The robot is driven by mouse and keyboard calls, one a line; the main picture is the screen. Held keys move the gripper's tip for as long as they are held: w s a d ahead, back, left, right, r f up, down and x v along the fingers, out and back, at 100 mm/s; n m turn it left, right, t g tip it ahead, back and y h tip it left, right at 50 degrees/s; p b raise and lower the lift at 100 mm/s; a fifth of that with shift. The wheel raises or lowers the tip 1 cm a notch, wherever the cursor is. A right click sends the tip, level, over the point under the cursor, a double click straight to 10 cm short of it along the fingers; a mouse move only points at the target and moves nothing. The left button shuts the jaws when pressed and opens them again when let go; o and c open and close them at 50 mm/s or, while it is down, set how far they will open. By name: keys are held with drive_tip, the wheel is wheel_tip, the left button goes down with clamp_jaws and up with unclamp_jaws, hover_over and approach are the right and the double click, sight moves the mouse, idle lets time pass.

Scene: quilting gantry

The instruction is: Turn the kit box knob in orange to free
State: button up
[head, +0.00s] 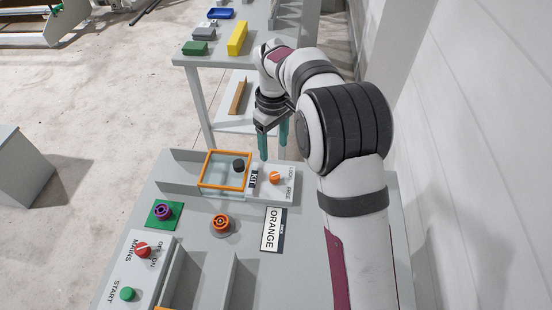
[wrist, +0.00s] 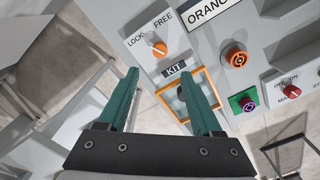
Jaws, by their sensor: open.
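The orange kit box knob (head: 275,178) sits on a white plate marked LOCK and FREE, and it also shows in the wrist view (wrist: 160,49). It has a pale pointer mark; I cannot tell surely which word it points to. The clear kit box (head: 205,182) with an orange rim stands beside the plate, with a dark round knob (head: 238,165) at it. The KIT label (wrist: 174,70) lies between plate and box. My gripper (head: 274,142), with teal fingers, is open and empty, apart from the knob. In the wrist view, the knob shows beyond the fingertips (wrist: 160,74).
An ORANGE sign (head: 272,229), an orange round button (head: 221,223), a purple knob on a green plate (head: 163,212), a red MAINS knob (head: 143,250) and a green START button (head: 128,293) share the bench. A rear table (head: 187,60) holds coloured blocks. A wall stands right.

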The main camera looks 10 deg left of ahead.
sight(274, 175)
wheel_tip(274, 175, down, 12)
drive_tip(key=shift+r, duration=0.25)
clamp_jaws()
